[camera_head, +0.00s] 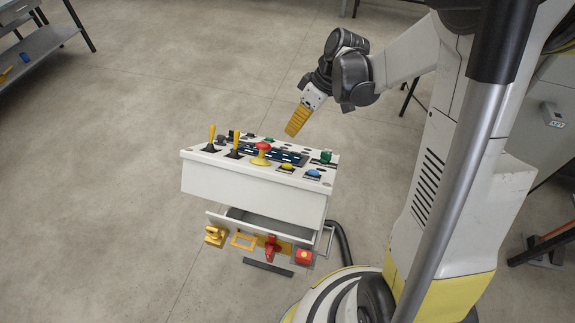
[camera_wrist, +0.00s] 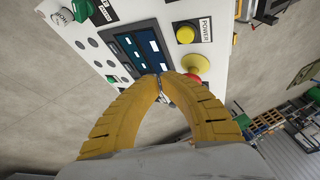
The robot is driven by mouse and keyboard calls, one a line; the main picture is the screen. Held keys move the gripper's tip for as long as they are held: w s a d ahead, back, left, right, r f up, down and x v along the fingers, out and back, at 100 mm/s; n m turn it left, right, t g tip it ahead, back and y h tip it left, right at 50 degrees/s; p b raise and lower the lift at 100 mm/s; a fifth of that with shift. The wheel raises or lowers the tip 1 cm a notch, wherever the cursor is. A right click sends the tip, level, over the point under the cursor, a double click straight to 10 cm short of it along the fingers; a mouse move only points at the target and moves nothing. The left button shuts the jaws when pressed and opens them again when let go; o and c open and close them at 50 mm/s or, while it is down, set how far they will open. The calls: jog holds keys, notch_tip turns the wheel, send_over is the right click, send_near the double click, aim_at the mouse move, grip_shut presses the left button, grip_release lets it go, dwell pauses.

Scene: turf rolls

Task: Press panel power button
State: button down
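The control panel (camera_head: 255,185) is a white box with a sloped top in the head view. The power button is a round yellow button (camera_wrist: 186,34) beside a label reading POWER in the wrist view. A yellow button (camera_head: 287,167) near the front edge in the head view appears to be the same one. My gripper (camera_head: 292,131) has yellow fingers pointing down, above the panel's far side and apart from it. In the wrist view my gripper (camera_wrist: 161,76) has its fingertips together, with nothing seen between them. The fingers do not cover the power button.
A red emergency stop (camera_head: 263,146) on a yellow base sits near the power button. Two yellow-tipped levers (camera_head: 235,141), a blue button (camera_head: 313,173) and a dark display (camera_wrist: 138,52) are also on the top. An open drawer (camera_head: 262,224) juts out below.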

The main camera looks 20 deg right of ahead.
jog(key=shift+s+a+f+b, duration=0.4)
jog(key=shift+s+f+b, duration=0.15)
jog(key=shift+f, duration=0.25)
jog(key=shift+s+a+f+b, duration=0.4)
jog(key=shift+s+f+b, duration=0.15)
jog(key=shift+f, duration=0.3)
jog(key=shift+s+a+f+b, duration=0.4)
jog(key=shift+s+f+b, duration=0.15)
jog(key=shift+f, duration=0.25)
jog(key=shift+f, duration=0.1)
jog(key=shift+s+a+f, duration=0.15)
jog(key=shift+s+f, duration=0.05)
jog(key=shift+s+a+f+b, duration=0.15)
jog(key=shift+s+f+b, duration=0.15)
jog(key=shift+b, duration=0.3)
jog(key=shift+w+r, duration=0.1)
dwell(0.3)
jog(key=shift+w+d+r+p, duration=0.3)
jog(key=shift+w+r+p, duration=0.15)
jog(key=shift+r, duration=0.1)
jog(key=r, duration=0.1)
jog(key=w+d+r+p, duration=0.2)
jog(key=shift+w+r, duration=0.25)
jog(key=shift+r, duration=0.15)
